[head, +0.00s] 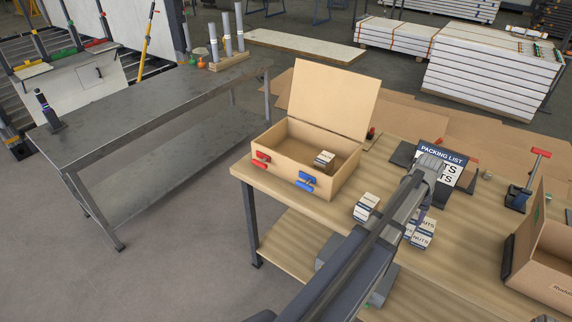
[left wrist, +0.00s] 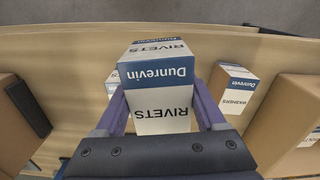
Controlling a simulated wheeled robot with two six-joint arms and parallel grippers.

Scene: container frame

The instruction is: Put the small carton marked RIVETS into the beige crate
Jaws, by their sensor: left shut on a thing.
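The small carton marked RIVETS (left wrist: 160,75), white and blue with the word Dunrevin, is between the two fingers of my left gripper (left wrist: 162,100) in the left wrist view. My left gripper (head: 426,185) is shut on it; in the head view the arm hides the carton or most of it. The beige crate (head: 277,167) stands with its lid raised at the table's far left corner, left of my gripper. A small carton (head: 324,158) lies inside it. My right gripper is not in view.
A carton (head: 366,207) and several NUTS cartons (head: 421,232) stand near my arm. A PACKING LIST sign (head: 445,160) is behind the gripper. A cardboard box (head: 545,255) is at the right. The left wrist view shows a WASHERS carton (left wrist: 235,88) beside the held one.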

